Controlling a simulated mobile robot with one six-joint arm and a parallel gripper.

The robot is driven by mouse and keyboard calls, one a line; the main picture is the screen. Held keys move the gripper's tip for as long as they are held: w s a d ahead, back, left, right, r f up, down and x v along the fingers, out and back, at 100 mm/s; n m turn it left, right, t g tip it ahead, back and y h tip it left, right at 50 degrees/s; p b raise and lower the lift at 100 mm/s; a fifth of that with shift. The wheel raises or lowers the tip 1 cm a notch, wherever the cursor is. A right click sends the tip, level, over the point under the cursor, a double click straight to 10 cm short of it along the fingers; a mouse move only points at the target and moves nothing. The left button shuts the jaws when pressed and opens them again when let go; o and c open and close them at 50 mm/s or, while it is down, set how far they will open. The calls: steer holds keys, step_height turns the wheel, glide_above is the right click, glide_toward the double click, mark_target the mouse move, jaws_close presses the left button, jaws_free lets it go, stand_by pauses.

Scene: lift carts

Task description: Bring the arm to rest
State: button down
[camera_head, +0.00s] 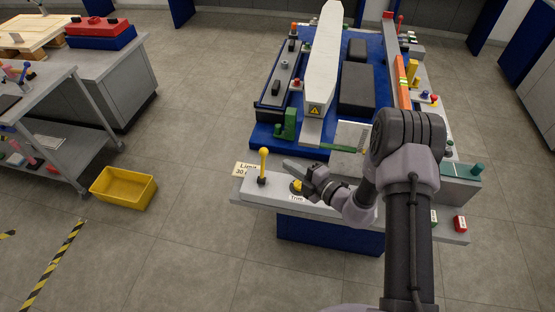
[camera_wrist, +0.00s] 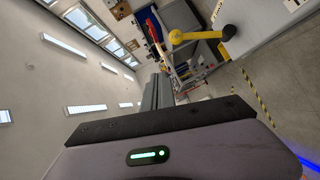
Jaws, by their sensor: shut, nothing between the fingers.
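My arm rises from the bottom right in the head view and bends down toward the front panel of the blue lift cart. My gripper (camera_head: 294,166) is shut and empty, pointing left just over the cart's grey front ledge (camera_head: 341,210). It is close to a yellow-knobbed lever (camera_head: 263,165) on its left and a yellow knob labelled Trim (camera_head: 297,187) below it. Whether it touches either cannot be told. In the wrist view, the shut gripper (camera_wrist: 157,90) points away, and the yellow lever (camera_wrist: 200,36) shows large at upper right.
The blue cart (camera_head: 266,134) carries a long white beam (camera_head: 324,55) and dark blocks. A yellow bin (camera_head: 123,187) stands on the floor at left, beside a grey shelf cart (camera_head: 52,120). Red and teal parts sit at the ledge's right end.

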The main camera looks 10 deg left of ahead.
steer(key=s+a+r+n+g+b, duration=0.3)
steer(key=s+r+n+g+b, duration=0.35)
steer(key=s+r+n, duration=1.1)
steer(key=s+d+n+t+h+b, duration=0.1)
steer(key=s+d+n+h, duration=0.4)
steer(key=d+n, duration=0.3)
steer(key=s+d+n+t+h+b, duration=0.1)
steer(key=s+d+n+h, duration=0.5)
steer(key=n, duration=1)
steer(key=s+d+r+b, duration=0.1)
steer(key=d, duration=0.2)
